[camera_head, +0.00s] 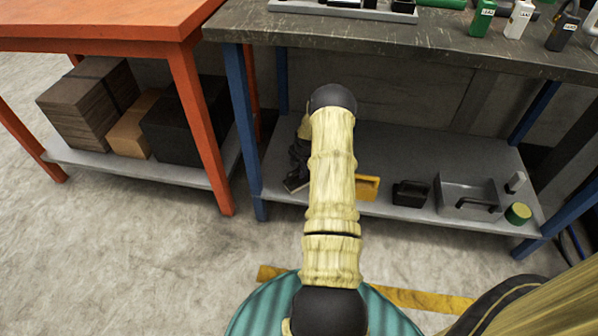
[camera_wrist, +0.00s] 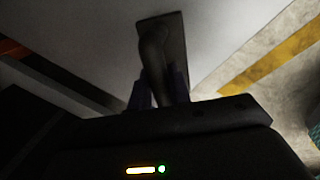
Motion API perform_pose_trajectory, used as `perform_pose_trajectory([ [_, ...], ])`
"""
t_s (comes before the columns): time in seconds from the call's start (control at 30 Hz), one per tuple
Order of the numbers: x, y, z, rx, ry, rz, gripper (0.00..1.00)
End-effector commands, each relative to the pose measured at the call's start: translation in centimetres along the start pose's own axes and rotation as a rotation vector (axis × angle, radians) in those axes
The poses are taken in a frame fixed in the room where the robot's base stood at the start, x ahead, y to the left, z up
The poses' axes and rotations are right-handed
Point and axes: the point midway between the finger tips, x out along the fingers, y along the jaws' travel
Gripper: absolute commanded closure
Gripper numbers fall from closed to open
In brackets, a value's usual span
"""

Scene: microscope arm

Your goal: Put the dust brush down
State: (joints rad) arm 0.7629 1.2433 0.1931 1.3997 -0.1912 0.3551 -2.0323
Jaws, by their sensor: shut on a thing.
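The dust brush (camera_wrist: 153,52) is dark, with a curved handle and a flat rectangular part at its far end. My gripper (camera_wrist: 160,92) is shut on its handle in the wrist view. In the head view my gripper (camera_head: 301,150) is partly hidden behind my forearm, at the left end of the grey lower shelf (camera_head: 420,150) of the blue-legged bench. A dark end of what it holds (camera_head: 296,183) shows low by the shelf's front edge. I cannot tell whether the brush touches the shelf.
The dark bench top (camera_head: 400,35) overhangs the shelf. Blue legs (camera_head: 241,120) and an orange table (camera_head: 110,20) stand left.

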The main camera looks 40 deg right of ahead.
Motion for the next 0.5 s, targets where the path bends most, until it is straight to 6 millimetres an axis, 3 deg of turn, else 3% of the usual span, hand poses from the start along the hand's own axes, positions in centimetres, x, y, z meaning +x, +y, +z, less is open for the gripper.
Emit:
perform_pose_trajectory([
  [0.07, 0.27, -0.05, 0.0, 0.0, 0.0, 0.0, 1.0],
  [0.1, 0.26, -0.06, 0.0, 0.0, 0.0, 0.0, 0.77],
  [0.2, 0.23, -0.06, -0.01, 0.0, 0.0, 0.0, 0.59],
  [0.5, 0.08, -0.01, -0.02, 0.0, 0.0, 0.0, 0.59],
])
